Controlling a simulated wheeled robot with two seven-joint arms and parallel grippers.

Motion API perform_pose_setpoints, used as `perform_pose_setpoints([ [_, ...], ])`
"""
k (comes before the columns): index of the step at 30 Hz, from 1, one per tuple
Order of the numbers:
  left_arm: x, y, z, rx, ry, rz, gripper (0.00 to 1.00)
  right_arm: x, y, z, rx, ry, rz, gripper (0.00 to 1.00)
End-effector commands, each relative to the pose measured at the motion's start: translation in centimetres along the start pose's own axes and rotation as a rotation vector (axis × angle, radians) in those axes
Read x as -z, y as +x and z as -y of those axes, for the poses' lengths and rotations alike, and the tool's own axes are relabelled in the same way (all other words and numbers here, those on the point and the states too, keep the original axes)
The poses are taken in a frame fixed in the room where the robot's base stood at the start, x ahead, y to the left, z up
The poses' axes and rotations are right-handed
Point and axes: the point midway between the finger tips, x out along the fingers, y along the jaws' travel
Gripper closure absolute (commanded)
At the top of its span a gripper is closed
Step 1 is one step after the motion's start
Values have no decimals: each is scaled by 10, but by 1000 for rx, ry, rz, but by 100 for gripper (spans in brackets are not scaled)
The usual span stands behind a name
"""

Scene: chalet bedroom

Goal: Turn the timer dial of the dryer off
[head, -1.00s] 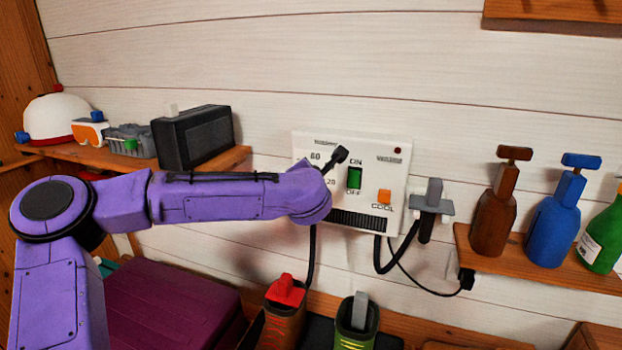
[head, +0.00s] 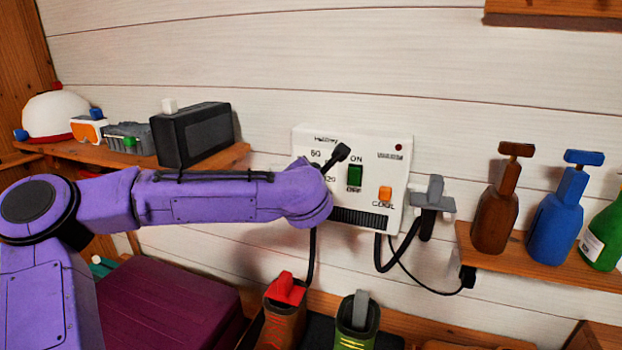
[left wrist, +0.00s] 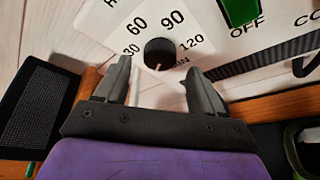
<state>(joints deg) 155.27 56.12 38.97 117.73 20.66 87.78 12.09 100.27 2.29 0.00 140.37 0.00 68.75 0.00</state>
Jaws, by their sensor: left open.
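The dryer (head: 368,150) is a white wall box with a green ON/OFF switch (head: 354,175), an orange COOL button (head: 385,194) and a dark grille. Its timer dial (left wrist: 158,51) is a round black knob ringed by the numbers 30, 60, 90 and 120 in the left wrist view. A small pale mark on the knob points to the bottom of that picture. My purple arm hides the dial in the head view. My left gripper (left wrist: 160,78) is open and empty, its fingertips just below the dial, one to each side. Contact cannot be told. My right gripper is out of view.
A grey nozzle (head: 432,200) hangs in a holder right of the dryer, with a black hose below. Several bottles stand on the right shelf (head: 545,262). A black box (head: 192,135) sits on the left shelf. Boots (head: 284,315) stand beneath the dryer.

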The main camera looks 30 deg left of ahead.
Motion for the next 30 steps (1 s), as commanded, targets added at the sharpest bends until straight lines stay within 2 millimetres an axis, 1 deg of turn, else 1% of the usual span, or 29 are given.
perform_pose_setpoints([
  [1,1,-13,2,-2,-2,6,31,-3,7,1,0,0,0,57],
  [6,1,-52,2,-2,0,4,31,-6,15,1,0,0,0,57],
  [10,1,-69,2,0,0,2,31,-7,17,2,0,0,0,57],
  [14,1,-74,1,1,0,-1,31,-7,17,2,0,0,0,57],
  [30,0,-74,1,1,0,-1,31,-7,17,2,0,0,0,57],
])
